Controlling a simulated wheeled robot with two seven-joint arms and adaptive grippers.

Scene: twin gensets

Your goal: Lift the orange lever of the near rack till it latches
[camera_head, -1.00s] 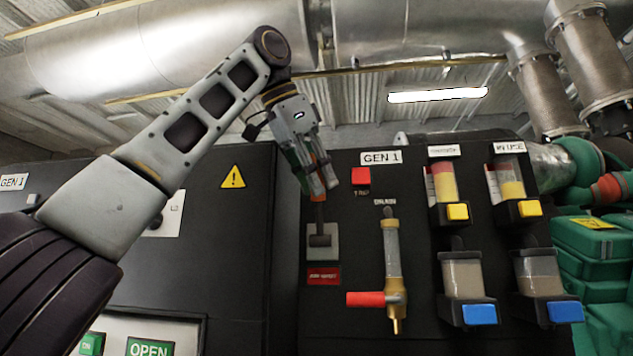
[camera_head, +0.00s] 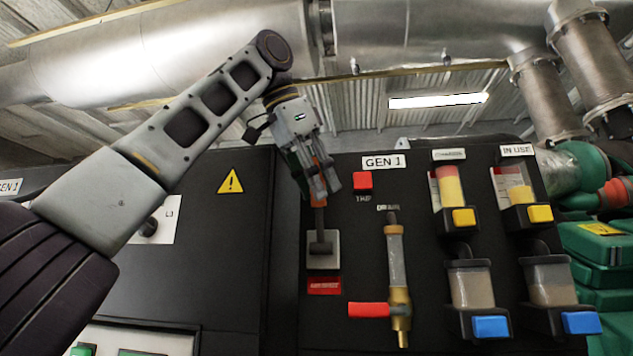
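The orange lever (camera_head: 319,201) is on the black GEN 1 panel (camera_head: 290,300). Its dark shaft stands upright from a light grey plate (camera_head: 323,262), and its orange grip is at the top. My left gripper (camera_head: 321,187) comes down from above with its fingers around the orange grip. It appears shut on the grip, with orange showing between and just below the fingers. The fingers hide much of the grip, and whether the lever is latched cannot be seen. My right gripper is not in view.
Right of the lever are a red button (camera_head: 362,181), a drain valve with a red handle (camera_head: 369,310), and several filter bowls with yellow (camera_head: 464,217) or blue (camera_head: 491,326) blocks. A black cabinet with a warning triangle (camera_head: 230,181) stands left. Pipes run overhead.

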